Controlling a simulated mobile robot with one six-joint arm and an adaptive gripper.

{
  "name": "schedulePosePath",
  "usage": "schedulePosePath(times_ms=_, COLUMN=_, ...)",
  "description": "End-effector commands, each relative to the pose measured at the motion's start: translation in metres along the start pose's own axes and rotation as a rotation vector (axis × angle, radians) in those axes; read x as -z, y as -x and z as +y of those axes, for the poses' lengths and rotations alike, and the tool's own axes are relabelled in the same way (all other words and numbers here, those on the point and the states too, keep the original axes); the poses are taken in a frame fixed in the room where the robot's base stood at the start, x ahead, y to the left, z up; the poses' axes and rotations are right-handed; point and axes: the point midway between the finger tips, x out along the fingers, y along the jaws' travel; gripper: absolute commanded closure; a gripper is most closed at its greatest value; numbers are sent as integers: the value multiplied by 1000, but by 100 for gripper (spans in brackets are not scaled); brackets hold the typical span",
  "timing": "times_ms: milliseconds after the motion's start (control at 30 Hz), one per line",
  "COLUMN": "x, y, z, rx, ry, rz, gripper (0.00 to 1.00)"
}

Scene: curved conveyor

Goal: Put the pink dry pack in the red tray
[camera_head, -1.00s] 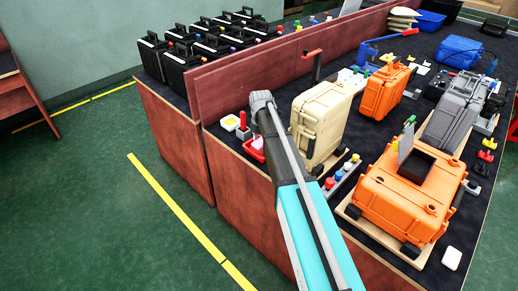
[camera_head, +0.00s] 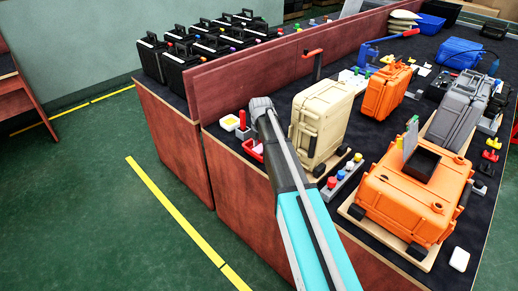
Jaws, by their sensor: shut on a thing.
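My arm reaches up from the bottom of the head view, and its grey far end (camera_head: 262,106) is over the near left part of the dark table top. My gripper does not show; the arm seems to cover it. A small red tray-like thing (camera_head: 252,151) lies near the table's front edge, just left of the arm and partly covered by it. I cannot make out what is in it. No pink dry pack can be made out.
A beige case (camera_head: 318,122) stands close to the right of my arm. An orange case (camera_head: 408,203) sits on a board further right, with colored buttons (camera_head: 340,178) between. A white tray with yellow (camera_head: 231,122) lies to the left. A low reddish wall (camera_head: 255,75) runs behind.

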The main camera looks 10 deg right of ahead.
Motion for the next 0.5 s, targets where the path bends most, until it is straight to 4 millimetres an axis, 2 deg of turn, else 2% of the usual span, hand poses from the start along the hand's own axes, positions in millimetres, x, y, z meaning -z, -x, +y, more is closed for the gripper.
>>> schedulePosePath(times_ms=300, x=0, y=-4, z=0, rx=0, ry=0, rz=0, gripper=69)
schedulePosePath(times_ms=333, x=0, y=-3, z=0, rx=0, ry=0, rz=0, gripper=31)
schedulePosePath(times_ms=500, x=0, y=-3, z=0, rx=0, ry=0, rz=0, gripper=3)
